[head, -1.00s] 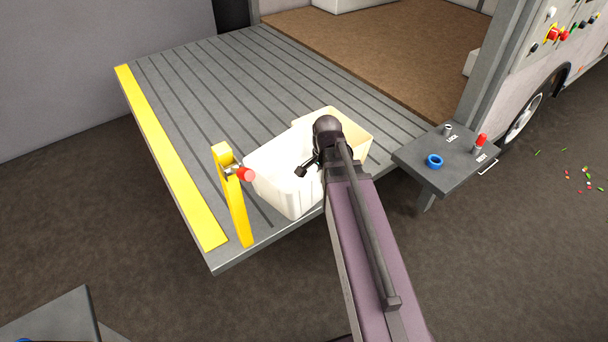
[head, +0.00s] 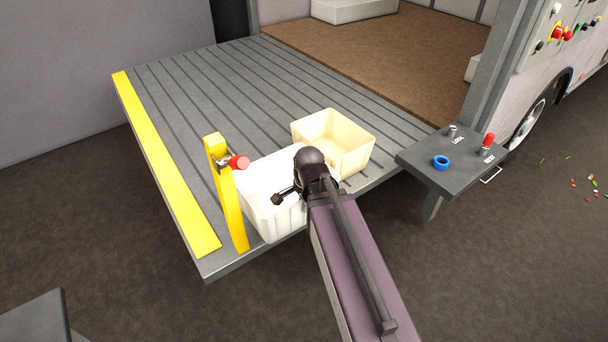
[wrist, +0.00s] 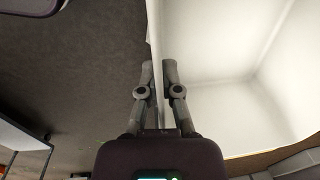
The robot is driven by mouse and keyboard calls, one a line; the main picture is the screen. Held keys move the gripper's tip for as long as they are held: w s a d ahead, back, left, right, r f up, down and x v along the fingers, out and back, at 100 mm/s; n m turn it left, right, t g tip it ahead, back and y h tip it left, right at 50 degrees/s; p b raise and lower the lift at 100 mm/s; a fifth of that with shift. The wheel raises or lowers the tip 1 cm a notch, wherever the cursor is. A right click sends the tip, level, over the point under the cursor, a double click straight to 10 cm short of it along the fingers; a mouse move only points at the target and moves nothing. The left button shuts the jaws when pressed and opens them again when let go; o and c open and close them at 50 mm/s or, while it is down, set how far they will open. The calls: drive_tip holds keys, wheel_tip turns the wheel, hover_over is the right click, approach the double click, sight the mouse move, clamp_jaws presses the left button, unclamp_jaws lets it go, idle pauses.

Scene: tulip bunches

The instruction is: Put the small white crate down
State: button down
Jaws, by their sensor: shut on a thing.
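The small white crate (head: 262,210) is at the front edge of the grey ribbed platform (head: 185,120), just right of the yellow post. My gripper (wrist: 161,68) is shut on one wall of it, with one finger on each side of the wall in the wrist view. The crate's inside (wrist: 225,45) looks empty there. In the head view my arm hides the crate's right end and my fingertips. The crate looks upright and low over the platform; I cannot tell whether its base touches.
A cream crate (head: 352,165) stands on the platform close to the right of the white one. A yellow post (head: 228,200) with a red knob (head: 239,162) is close on the left. A side shelf (head: 455,175) holds a blue ring (head: 441,162). The platform's back left is clear.

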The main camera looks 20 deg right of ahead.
drive_tip(key=shift+w, duration=0.1)
drive_tip(key=b, duration=0.2)
approach(291, 180)
drive_tip(key=s, duration=0.1)
drive_tip(key=s+a, duration=0.1)
drive_tip(key=s, duration=0.2)
drive_tip(key=shift+s+a+f, duration=0.15)
drive_tip(key=shift+a+f, duration=0.1)
drive_tip(key=shift+f, duration=0.15)
drive_tip(key=shift+f+b, duration=1.55)
drive_tip(key=shift+f, duration=0.35)
drive_tip(key=c, duration=0.8)
unclamp_jaws()
wheel_tip(291, 180, up, 12)
drive_tip(key=s+p, duration=0.1)
drive_tip(key=p, duration=1.1)
drive_tip(key=shift+d, duration=0.2)
drive_tip(key=shift+s, duration=0.15)
